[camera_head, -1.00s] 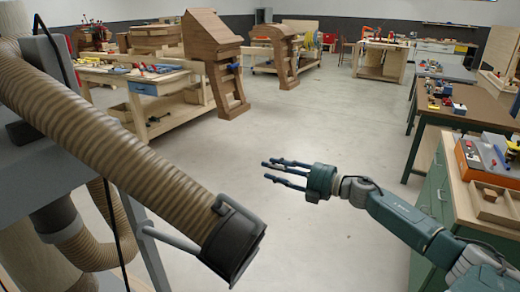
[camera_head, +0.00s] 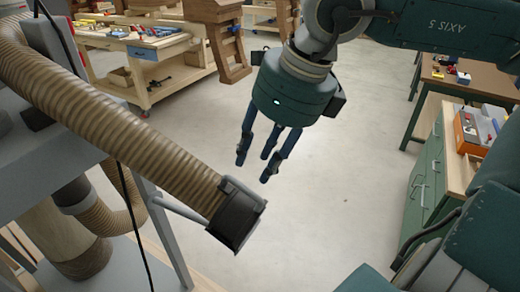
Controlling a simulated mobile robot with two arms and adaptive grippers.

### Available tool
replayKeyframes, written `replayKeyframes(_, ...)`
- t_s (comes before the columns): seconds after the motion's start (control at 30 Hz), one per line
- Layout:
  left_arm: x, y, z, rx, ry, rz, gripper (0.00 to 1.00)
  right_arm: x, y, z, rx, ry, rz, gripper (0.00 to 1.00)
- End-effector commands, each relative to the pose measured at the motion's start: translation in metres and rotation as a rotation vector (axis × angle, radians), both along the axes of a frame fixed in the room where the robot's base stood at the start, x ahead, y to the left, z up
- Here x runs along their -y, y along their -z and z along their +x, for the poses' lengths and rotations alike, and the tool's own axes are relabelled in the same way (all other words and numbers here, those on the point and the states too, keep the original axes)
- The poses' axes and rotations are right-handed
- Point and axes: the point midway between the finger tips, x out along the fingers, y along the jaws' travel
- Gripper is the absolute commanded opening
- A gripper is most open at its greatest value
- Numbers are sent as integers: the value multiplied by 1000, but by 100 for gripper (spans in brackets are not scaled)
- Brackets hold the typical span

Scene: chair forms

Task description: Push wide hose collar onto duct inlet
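The wide tan ribbed hose (camera_head: 120,130) runs from the upper left down toward the middle of the head view. It ends in a dark wide collar (camera_head: 236,216) with a raised rim, tilted down to the right and hanging clear of the floor. My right gripper (camera_head: 254,168) is above and slightly right of the collar, fingers pointing down. Its fingers are spread apart with nothing between them, and it does not touch the collar. My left gripper is not in view. I cannot make out which part is the duct inlet.
A grey machine frame (camera_head: 60,150) with a thinner lower hose (camera_head: 105,218) stands at left. A grey bar (camera_head: 175,208) reaches toward the collar. Workbenches stand behind, and a green cabinet (camera_head: 428,185) is at right. The floor (camera_head: 320,215) between is open.

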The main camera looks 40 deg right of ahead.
Motion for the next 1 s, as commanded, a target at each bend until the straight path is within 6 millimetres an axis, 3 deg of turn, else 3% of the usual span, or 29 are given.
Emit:
replayKeyframes(0.03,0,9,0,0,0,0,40,-1,13,2,-4,0,2,34)
replayKeyframes(0.27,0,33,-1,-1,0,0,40,-7,57,16,-4,0,4,34)
replayKeyframes(0.33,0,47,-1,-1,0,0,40,-9,72,21,-1,1,5,34)
replayKeyframes(0.5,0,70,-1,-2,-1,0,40,-12,92,29,-1,1,4,34)
replayKeyframes(0.7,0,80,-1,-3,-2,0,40,-14,101,33,-1,0,6,34)
replayKeyframes(1.0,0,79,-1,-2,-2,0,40,-15,100,34,-1,-1,7,34)
